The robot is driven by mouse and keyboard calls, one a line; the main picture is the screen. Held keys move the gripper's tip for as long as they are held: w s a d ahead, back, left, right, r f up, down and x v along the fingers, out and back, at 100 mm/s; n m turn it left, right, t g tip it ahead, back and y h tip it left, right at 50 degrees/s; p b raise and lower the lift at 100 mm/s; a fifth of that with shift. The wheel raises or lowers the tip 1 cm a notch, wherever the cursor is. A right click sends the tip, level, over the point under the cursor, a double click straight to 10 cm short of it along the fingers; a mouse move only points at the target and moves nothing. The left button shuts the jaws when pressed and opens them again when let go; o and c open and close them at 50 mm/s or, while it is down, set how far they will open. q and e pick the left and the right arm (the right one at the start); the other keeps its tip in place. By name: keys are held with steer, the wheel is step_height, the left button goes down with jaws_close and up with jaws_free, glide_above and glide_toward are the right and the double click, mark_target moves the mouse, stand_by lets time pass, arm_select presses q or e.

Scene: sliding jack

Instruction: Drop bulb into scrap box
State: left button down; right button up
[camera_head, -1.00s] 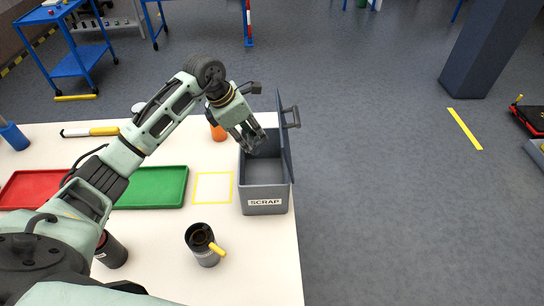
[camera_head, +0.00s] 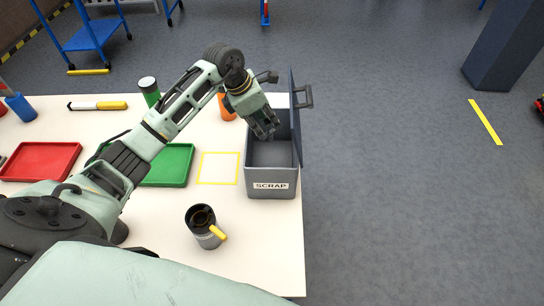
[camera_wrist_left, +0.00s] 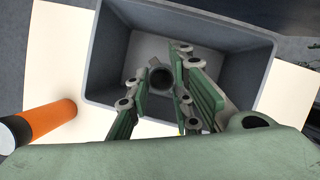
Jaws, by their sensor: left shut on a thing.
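The grey scrap box (camera_head: 270,187), labelled SCRAP, stands at the right edge of the white table with its lid (camera_head: 295,118) open upright on the right. My left gripper (camera_head: 267,132) points down over the box opening. In the left wrist view, the gripper (camera_wrist_left: 160,85) is above the box floor, inside the outline of the box walls (camera_wrist_left: 100,50). A small dark round end, which I take to be the bulb (camera_wrist_left: 160,77), shows between the fingers. The bulb cannot be made out in the head view. My right gripper is not in view.
A dark cup with a yellow handle (camera_head: 204,228) stands in front of the box. A green tray (camera_head: 178,165), a red tray (camera_head: 40,160) and an empty yellow-outlined square (camera_head: 219,168) lie to the left. An orange cylinder (camera_head: 226,107) stands behind the box's left side.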

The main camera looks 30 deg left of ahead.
arm_select(q)
steer(key=shift+r, duration=0.1)
steer(key=c, duration=1.8)
jaws_free()
steer(key=shift+c, duration=0.2)
steer(key=o, duration=0.4)
steer(key=shift+c, duration=0.2)
steer(key=shift+r, duration=0.1)
steer(key=v, duration=1.2)
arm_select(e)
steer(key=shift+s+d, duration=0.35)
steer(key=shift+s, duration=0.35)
arm_select(q)
steer(key=shift+d, duration=0.1)
